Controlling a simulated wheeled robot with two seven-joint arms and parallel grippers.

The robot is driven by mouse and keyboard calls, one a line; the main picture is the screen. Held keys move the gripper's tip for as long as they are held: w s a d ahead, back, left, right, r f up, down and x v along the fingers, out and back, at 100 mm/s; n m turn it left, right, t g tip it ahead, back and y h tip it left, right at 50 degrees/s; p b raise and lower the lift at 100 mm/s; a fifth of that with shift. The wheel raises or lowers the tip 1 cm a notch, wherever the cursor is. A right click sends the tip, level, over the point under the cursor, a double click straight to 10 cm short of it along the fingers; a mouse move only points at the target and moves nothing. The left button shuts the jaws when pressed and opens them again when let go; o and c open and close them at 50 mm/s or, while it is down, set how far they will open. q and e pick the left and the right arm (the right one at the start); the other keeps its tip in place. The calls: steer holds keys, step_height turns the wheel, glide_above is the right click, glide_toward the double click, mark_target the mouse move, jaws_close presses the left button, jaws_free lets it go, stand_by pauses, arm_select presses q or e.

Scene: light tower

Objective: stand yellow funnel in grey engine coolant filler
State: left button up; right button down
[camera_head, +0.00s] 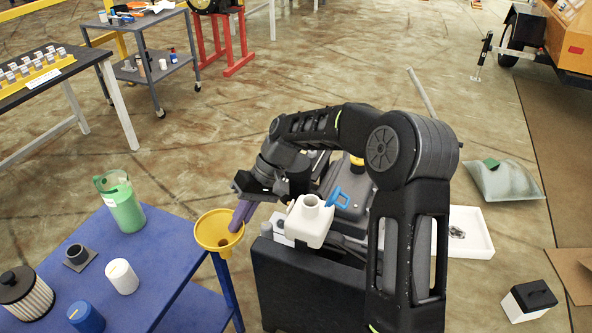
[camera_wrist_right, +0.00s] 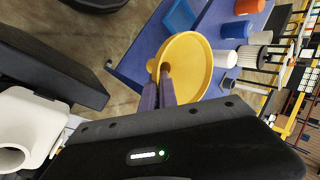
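The yellow funnel (camera_head: 207,238) is at the right edge of the blue table, wide mouth up. It also shows in the wrist view (camera_wrist_right: 198,60). My right gripper (camera_head: 238,220) has its purple fingers inside the funnel's mouth, closed together on its wall; the fingers show in the wrist view (camera_wrist_right: 160,82). An off-white tank (camera_head: 311,232) with an upright open neck is right of the funnel, with a blue cap tilted beside it; its neck shows at lower left in the wrist view (camera_wrist_right: 15,155). No plainly grey filler stands out. My left gripper is not in view.
The blue table (camera_head: 165,245) holds a green jug (camera_head: 123,207), a white cup (camera_head: 121,277), a blue cup (camera_head: 86,316) and a filter (camera_head: 25,294). A dark panel (camera_head: 300,288) stands in front of the tank. My arm hides part of the engine.

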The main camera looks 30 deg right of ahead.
steer(key=d+r+m+t+h+p, duration=0.2)
steer(key=d+m+t+h+p, duration=0.1)
steer(key=d+m, duration=0.6)
steer(key=d+r+m+t+h+p, duration=0.3)
steer(key=d+m, duration=0.6)
steer(key=d, duration=0.5)
steer(key=shift+s+r+m+t+h+p, duration=0.4)
steer(key=shift+h+p, duration=0.3)
steer(key=shift+p, duration=0.55)
step_height(320, 180, down, 9)
steer(key=b, duration=0.8)
steer(key=shift+b, duration=0.3)
steer(key=c, duration=1.6)
jaws_free()
